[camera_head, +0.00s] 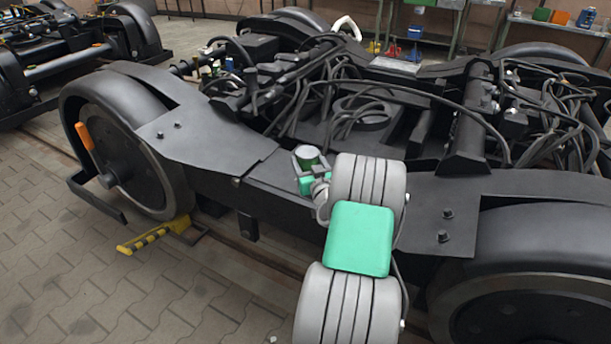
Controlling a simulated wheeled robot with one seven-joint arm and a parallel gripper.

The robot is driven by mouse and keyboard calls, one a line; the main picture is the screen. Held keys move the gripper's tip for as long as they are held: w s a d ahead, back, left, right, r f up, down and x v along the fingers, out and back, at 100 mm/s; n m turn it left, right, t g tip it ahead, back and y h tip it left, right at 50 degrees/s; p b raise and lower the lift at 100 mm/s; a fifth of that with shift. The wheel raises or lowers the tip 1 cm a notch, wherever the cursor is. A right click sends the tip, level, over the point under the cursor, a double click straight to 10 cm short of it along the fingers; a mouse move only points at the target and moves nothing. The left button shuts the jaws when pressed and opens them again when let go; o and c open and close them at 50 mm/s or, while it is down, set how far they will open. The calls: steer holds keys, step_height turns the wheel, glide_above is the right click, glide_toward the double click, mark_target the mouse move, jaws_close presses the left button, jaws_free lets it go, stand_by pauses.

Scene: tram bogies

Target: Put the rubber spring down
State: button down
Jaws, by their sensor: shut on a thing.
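The rubber spring (307,155) appears as a short, upright dark green cylinder with a paler top. My gripper (309,164) is shut on it, with a grey finger on each side. It is over the flat black side beam (275,171) of the near bogie, around the middle of that beam. My own wrist and the gripper body hide the spring's lower part. I cannot tell whether the spring touches the beam or hangs just above it.
The near bogie's wheels (140,150) stand left and right of my arm. Cables and hoses (360,115) crowd its middle. A yellow-black wheel chock (150,236) lies at the left wheel. A second bogie (70,65) is at upper left. Paved floor (60,270) is free at lower left.

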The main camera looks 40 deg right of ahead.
mark_target(306, 170)
steer(key=shift+w+d+f, duration=0.3)
steer(key=shift+w+f, duration=0.4)
steer(key=shift+f, duration=0.1)
steer(key=shift+w+d+f+b, duration=0.15)
steer(key=shift+f+b, duration=0.95)
steer(key=shift+f, duration=0.6)
steer(key=shift+f, duration=0.15)
steer(key=shift+c, duration=1.6)
jaws_free()
